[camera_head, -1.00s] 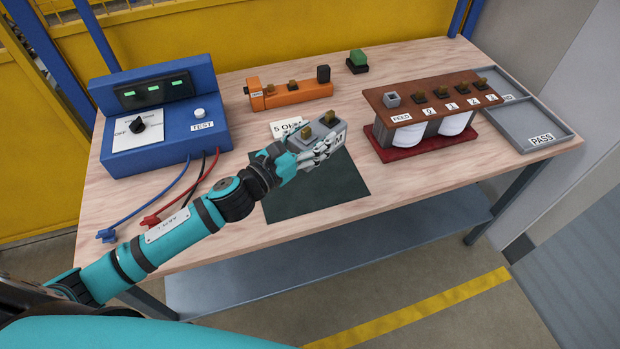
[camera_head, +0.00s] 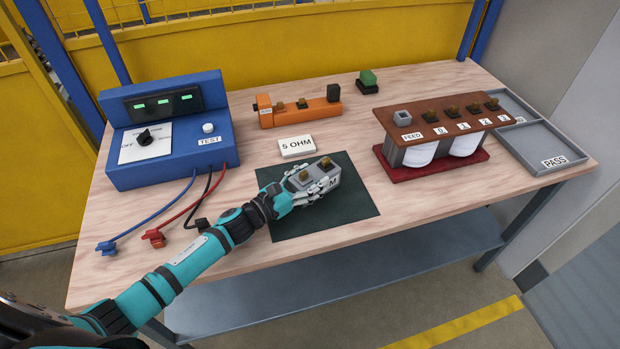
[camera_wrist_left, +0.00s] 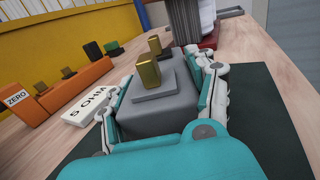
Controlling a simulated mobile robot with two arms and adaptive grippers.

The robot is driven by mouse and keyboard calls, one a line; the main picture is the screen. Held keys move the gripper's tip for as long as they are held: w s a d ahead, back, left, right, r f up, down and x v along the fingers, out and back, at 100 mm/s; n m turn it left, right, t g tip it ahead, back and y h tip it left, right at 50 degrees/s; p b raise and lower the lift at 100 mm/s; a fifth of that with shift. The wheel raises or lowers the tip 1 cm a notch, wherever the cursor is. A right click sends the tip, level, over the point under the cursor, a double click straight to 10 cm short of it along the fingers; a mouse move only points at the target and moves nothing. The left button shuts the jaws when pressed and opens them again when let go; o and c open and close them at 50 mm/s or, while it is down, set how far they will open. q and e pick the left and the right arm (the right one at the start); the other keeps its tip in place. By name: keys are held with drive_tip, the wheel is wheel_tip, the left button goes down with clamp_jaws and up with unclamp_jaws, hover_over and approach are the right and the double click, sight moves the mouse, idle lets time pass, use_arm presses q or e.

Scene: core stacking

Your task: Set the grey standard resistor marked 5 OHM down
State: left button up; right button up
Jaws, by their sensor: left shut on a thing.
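The grey standard resistor (camera_head: 317,176), a block with two brass terminals on top, is held in my left gripper (camera_head: 322,184) over the dark green mat (camera_head: 350,214). In the left wrist view the resistor (camera_wrist_left: 160,104) sits upright between the fingers, which close on both its sides. Part of its lettering, an "M", shows on its right end; the fingers hide much of its near side. I cannot tell whether its base touches the mat. A white card reading 5 OHM (camera_head: 296,146) lies behind the mat. My right gripper is not in view.
A blue tester (camera_head: 165,130) with red, black and blue leads stands at left. An orange block (camera_head: 300,108) and a green-topped piece (camera_head: 368,81) are behind. A brown-topped coil unit (camera_head: 440,128) and grey PASS tray (camera_head: 545,147) are at right. The mat's front is clear.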

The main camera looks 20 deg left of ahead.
use_arm(q)
drive_tip(key=shift+r, duration=0.1)
drive_tip(key=o, duration=1.2)
drive_tip(key=shift+f, duration=0.2)
drive_tip(key=o, duration=0.4)
drive_tip(key=shift+o, duration=0.2)
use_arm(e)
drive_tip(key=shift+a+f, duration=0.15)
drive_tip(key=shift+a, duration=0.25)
